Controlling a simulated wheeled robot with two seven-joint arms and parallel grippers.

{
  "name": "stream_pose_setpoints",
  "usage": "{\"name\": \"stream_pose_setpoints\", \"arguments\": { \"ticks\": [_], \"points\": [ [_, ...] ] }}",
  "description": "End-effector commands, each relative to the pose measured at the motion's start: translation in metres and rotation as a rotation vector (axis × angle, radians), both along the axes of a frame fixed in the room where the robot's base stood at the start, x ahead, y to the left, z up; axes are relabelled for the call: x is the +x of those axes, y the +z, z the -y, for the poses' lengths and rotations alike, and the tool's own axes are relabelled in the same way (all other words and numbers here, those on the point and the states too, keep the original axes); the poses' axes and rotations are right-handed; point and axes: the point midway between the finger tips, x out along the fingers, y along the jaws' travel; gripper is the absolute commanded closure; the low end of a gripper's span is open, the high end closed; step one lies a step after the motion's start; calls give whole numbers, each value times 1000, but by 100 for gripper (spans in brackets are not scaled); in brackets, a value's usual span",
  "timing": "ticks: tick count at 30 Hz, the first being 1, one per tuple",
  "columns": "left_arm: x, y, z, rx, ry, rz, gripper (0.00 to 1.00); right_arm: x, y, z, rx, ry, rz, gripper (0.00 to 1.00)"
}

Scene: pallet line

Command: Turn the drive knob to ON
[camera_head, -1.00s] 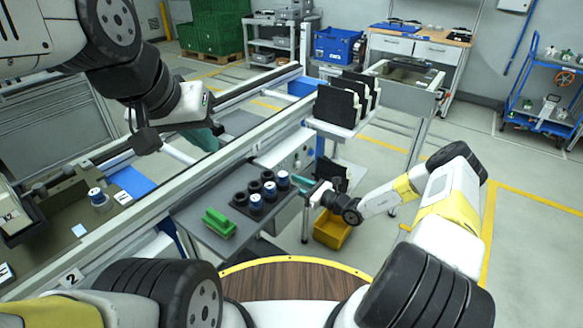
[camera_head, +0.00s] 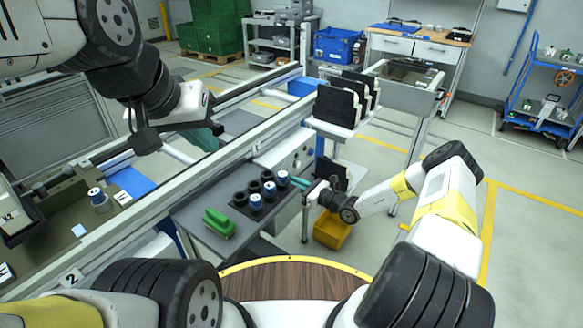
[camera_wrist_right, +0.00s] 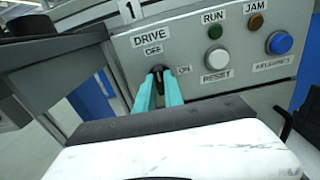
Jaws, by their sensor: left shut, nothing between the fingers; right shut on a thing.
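The drive knob (camera_wrist_right: 158,69) is a small dark knob on the grey control panel, below the DRIVE and OFF labels and left of the ON label. In the right wrist view my right gripper (camera_wrist_right: 158,82) is shut on it, one teal finger on either side. The fingers hide much of the knob, so I cannot tell which way it points. In the head view the right gripper (camera_head: 299,185) reaches the panel (camera_head: 292,158) from the right. My left gripper (camera_head: 212,140) is shut and empty above the conveyor, well away from the knob.
Right of the knob sit a green RUN light (camera_wrist_right: 214,31), a white RESET button (camera_wrist_right: 217,57), an amber JAM light (camera_wrist_right: 256,21) and a blue button (camera_wrist_right: 279,42). A grey shelf (camera_head: 190,213) with black and blue cylinders and a green part lies nearby. A yellow bin (camera_head: 331,232) stands below.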

Motion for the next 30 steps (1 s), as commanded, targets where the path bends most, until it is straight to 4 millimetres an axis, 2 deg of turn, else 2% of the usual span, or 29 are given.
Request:
{"name": "stream_pose_setpoints", "arguments": {
  "ticks": [8, 30],
  "points": [
    [0, 0, 0, 0, 0, 0, 100, 0, -1, 1, 90, -1, -125, 100],
    [0, 0, 0, 0, 0, 0, 100, 2, -2, 3, 498, -2, -686, 100]
  ]
}}
